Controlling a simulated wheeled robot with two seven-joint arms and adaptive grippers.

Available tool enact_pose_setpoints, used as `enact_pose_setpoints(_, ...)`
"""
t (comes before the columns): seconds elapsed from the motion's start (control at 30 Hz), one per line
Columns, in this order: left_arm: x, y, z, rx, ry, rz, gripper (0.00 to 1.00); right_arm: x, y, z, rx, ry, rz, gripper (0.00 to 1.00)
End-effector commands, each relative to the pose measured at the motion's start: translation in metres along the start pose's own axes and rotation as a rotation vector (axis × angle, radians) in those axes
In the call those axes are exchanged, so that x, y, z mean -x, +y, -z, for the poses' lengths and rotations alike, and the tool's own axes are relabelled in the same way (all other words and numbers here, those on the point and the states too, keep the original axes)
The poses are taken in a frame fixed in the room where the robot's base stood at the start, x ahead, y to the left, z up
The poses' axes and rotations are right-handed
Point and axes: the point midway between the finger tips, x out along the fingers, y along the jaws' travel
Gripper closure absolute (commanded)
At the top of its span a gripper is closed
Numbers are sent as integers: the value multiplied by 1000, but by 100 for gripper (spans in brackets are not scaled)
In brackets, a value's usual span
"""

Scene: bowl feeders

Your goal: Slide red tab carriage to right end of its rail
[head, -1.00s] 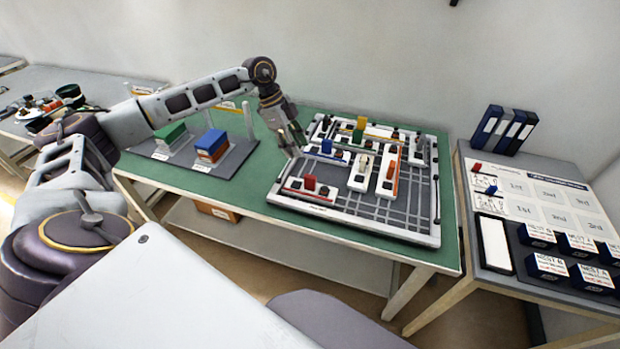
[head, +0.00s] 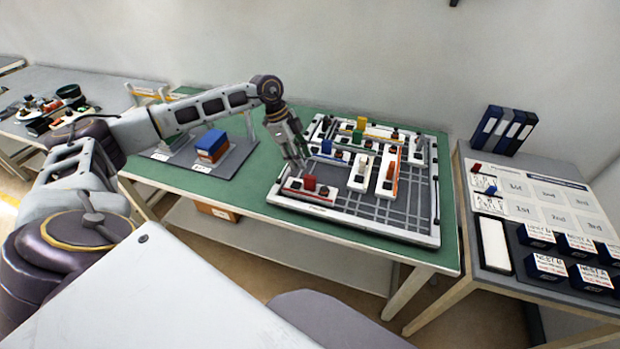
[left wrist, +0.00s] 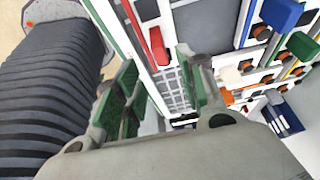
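The red tab (head: 310,183) stands on a white carriage (head: 296,189) at the front left of the grey rail board (head: 350,209). My left gripper (head: 302,165) is just above and behind the red tab, pointing down. In the left wrist view my left gripper (left wrist: 160,90) has its fingers spread apart with nothing between them. The red tab (left wrist: 158,46) shows there beyond the fingertips, apart from them. I cannot tell the exact height gap. My right gripper is in neither view.
Carriages with a blue tab (head: 326,146), a green tab (head: 361,123) and an orange tab (head: 391,169) stand on the board. A blue block (head: 211,142) sits on a grey stand to the left. A side table (head: 505,290) with several dark bins is at right.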

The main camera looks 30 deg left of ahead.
Motion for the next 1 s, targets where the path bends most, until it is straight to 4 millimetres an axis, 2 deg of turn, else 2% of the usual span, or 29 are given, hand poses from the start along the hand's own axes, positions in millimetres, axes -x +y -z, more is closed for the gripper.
enact_pose_setpoints(0.6,-79,0,0,0,1,-1,61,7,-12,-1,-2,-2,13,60)
enact_pose_setpoints(0.8,-91,0,0,0,0,0,61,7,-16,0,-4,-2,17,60)
enact_pose_setpoints(1.0,-93,0,0,0,0,0,61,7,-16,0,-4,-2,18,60)
